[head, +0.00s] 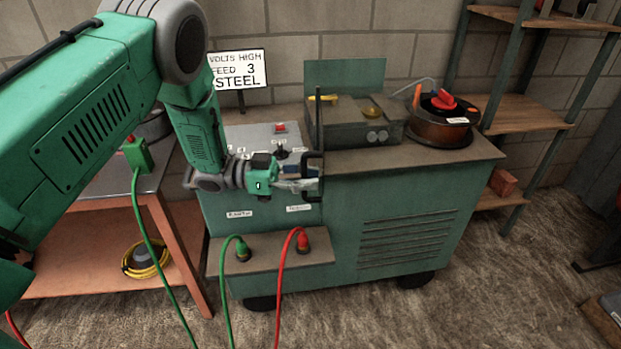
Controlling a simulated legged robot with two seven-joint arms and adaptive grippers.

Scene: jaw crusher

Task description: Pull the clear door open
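A black bracket-shaped handle (318,160) stands at the front of the green machine. A thin dark upright edge (327,95) rises above it; it may be the clear door seen nearly edge-on, but no transparent panel can be made out clearly. My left gripper (308,185) reaches in from the left, with its fingers at the handle. The fingers are small and overlap the handle, so I cannot tell whether they grip it or only touch it. My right gripper is out of view.
The green machine (400,210) has a control panel on its left. Green (241,252) and red plugs (303,241) with cables stick out at its lower front. A wire spool (442,122) sits on top. An orange-framed bench (110,265) stands left and a shelf (532,75) right.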

